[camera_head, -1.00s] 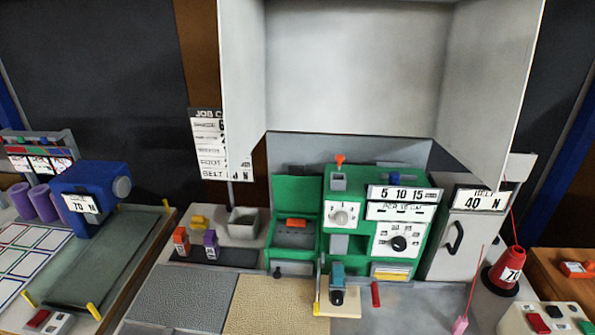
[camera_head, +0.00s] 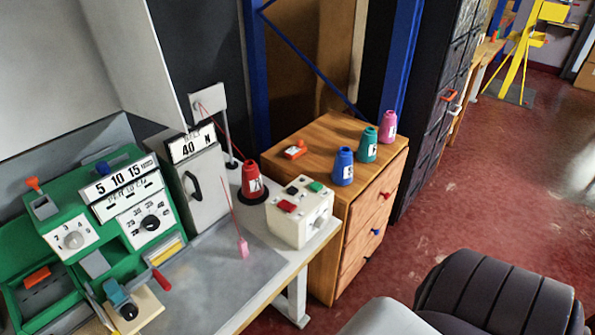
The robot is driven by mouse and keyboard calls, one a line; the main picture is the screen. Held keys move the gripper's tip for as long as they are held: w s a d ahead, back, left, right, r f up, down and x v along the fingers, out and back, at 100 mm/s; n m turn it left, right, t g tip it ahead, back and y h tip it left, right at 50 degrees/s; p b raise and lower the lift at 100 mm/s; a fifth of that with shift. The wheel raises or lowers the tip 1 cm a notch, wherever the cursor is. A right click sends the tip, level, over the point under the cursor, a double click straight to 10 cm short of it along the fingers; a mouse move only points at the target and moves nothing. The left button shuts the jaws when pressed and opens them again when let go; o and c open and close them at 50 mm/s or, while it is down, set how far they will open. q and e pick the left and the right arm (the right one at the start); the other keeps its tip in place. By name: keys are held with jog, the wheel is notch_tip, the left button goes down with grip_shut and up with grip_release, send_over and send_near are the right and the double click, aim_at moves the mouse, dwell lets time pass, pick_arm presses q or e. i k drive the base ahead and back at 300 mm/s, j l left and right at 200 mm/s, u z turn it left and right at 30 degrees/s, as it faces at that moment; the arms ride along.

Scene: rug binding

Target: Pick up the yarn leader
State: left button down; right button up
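A thin red yarn strand with a small pink tag (camera_head: 243,248) at its lower end stands over the grey worktable at the centre left; this looks like the yarn leader. A red yarn cone (camera_head: 252,180) with a white label sits on a dark round base behind it. A thin red line runs from the cone up to a grey stand (camera_head: 211,99). Neither of my grippers is in view, and nothing is seen touching the strand or the tag.
The green machine (camera_head: 110,222) and grey belt box (camera_head: 203,185) stand left of the tag. A white button box (camera_head: 300,212) sits at the table's right edge. A wooden drawer cabinet (camera_head: 335,240) carries blue, teal and pink cones. Red floor (camera_head: 480,200) is open to the right.

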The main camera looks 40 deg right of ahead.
aim_at(243, 248)
jog(key=z, duration=0.9)
jog(key=i+l, duration=0.1)
jog(key=l, duration=0.45)
jog(key=i+u, duration=0.05)
